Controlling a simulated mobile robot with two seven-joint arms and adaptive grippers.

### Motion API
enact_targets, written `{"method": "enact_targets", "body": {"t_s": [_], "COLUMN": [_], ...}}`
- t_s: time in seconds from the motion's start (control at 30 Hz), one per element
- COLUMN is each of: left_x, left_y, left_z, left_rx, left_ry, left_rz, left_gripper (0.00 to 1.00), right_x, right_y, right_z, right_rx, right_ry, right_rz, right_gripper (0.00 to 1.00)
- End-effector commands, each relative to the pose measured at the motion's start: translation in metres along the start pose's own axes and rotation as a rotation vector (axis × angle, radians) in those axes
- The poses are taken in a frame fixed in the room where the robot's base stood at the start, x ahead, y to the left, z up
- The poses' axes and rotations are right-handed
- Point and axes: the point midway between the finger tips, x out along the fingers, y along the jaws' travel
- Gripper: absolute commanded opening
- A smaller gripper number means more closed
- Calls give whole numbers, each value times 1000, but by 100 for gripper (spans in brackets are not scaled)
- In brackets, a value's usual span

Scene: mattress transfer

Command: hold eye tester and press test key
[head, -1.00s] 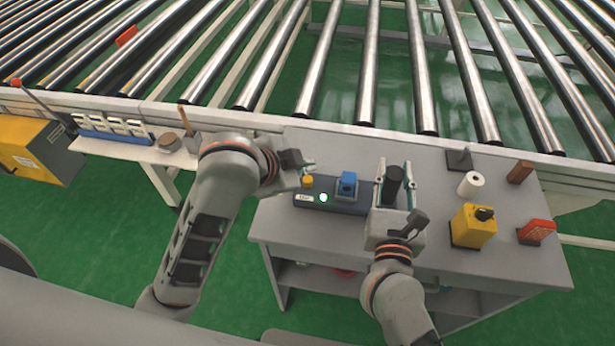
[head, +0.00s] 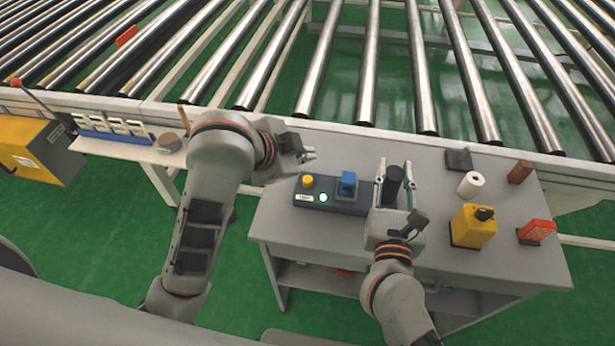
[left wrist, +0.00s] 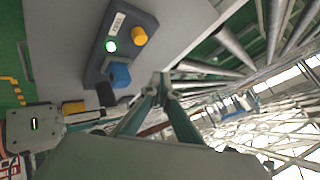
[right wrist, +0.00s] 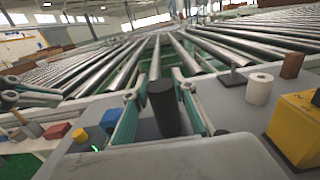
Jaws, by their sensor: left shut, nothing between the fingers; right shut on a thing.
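The eye tester (head: 334,205) is a dark grey box on the grey table. It carries a yellow button, a lit green-white lamp, a small white label and a blue block; it also shows in the left wrist view (left wrist: 126,47). A black cylinder (head: 394,181) stands upright at its right end. My right gripper (head: 395,167) is shut on this cylinder, with one finger on each side, also seen in the right wrist view (right wrist: 160,96). My left gripper (head: 311,154) is shut and empty, in the air beyond the yellow button (head: 307,181) and apart from it.
To the right on the table are a white roll (head: 471,184), a yellow box (head: 472,227), a red item (head: 536,231), a brown block (head: 520,172) and a dark stand (head: 459,160). A roller conveyor (head: 370,70) runs behind. The table's front is clear.

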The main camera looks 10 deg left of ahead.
Motion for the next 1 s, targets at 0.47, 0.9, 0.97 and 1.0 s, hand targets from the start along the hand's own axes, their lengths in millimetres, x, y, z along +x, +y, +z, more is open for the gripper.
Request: {"method": "enact_targets", "body": {"t_s": [0.47, 0.9, 0.97, 1.0], "left_x": [0, 0, 0, 0], "left_y": [0, 0, 0, 0], "left_z": [0, 0, 0, 0], "left_rx": [0, 0, 0, 0], "left_ry": [0, 0, 0, 0], "left_rz": [0, 0, 0, 0], "left_gripper": [0, 0, 0, 0], "right_x": [0, -47, -60, -68], "right_y": [0, 0, 0, 0], "right_z": [1, -1, -1, -1], "right_rx": [1, 0, -1, 0], "right_ry": [-1, 3, 3, 3], "right_rz": [0, 2, 1, 2], "right_gripper": [46, 46, 46, 46]}}
